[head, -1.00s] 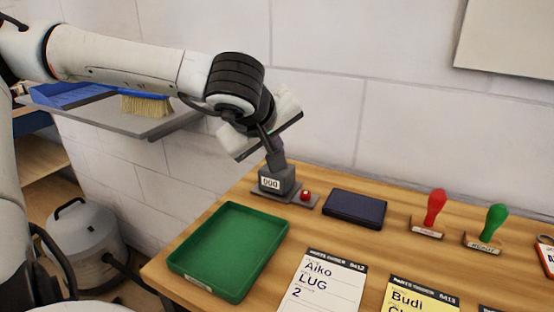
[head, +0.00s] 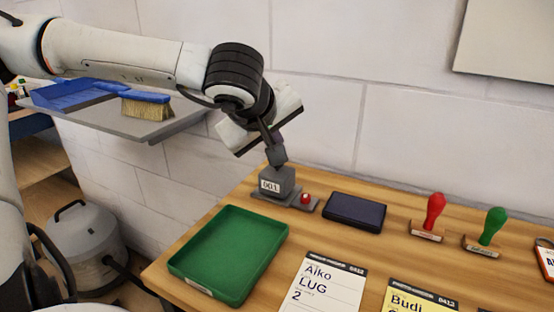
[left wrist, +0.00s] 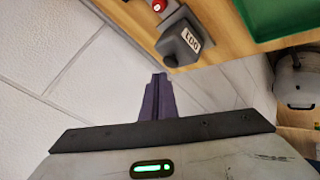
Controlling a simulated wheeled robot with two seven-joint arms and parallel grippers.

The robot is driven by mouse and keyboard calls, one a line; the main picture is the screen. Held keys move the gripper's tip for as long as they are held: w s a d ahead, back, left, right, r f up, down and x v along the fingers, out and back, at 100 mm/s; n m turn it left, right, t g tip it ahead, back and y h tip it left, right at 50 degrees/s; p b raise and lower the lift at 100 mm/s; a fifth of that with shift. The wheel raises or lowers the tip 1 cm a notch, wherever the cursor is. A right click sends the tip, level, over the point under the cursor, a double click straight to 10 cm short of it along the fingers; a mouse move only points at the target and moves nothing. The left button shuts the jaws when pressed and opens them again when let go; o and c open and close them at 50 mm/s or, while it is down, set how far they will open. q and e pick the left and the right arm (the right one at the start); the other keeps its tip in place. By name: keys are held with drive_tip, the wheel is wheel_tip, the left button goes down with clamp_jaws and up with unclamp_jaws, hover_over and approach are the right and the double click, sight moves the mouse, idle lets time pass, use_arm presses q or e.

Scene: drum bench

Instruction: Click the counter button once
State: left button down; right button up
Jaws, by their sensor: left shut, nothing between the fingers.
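The counter (head: 277,182) is a small grey box on a dark base plate near the back edge of the bench. Its white display reads 001. A red button (head: 305,198) sits on the plate to the right of the box. My left gripper (head: 277,155) is shut and empty, pointing down just above the top of the box. In the left wrist view, the closed fingers (left wrist: 157,95) end close to the counter box (left wrist: 180,44), with a slight gap. My right gripper is not in view.
A green tray (head: 184,266) lies in front of the counter. A dark ink pad (head: 355,211) lies to its right, then a red-handled stamp (head: 433,212) and a green-handled stamp (head: 491,228). Cards (head: 322,287) lie at the front. The wall is close behind.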

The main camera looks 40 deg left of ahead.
use_arm(q)
wheel_tip(320, 180, up, 6)
drive_tip(key=p, duration=0.3)
idle(0.4)
idle(0.8)
